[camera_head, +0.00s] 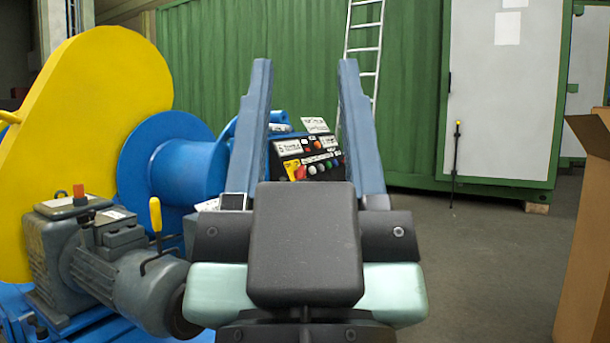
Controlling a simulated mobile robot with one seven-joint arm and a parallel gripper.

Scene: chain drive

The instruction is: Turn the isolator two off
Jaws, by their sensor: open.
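My gripper (305,66) is in the middle of the view, seen from behind, with its two long blue-grey fingers spread wide apart and nothing between the tips. Between the fingers and beyond them is a dark control panel (279,163) with white labels and several coloured buttons. A yellow patch with red on it (295,170) shows at the panel's lower left; it looks like a switch. I cannot tell which control is isolator two, nor its position. The bottom of the panel is hidden by my gripper's body.
A big yellow disc (90,120), a blue drum (190,165) and a grey motor (130,270) stand close on the left. A cardboard box (588,240) is at the right edge. A green container (410,100) with a ladder (365,45) is behind. The floor (480,260) right of centre is mostly clear.

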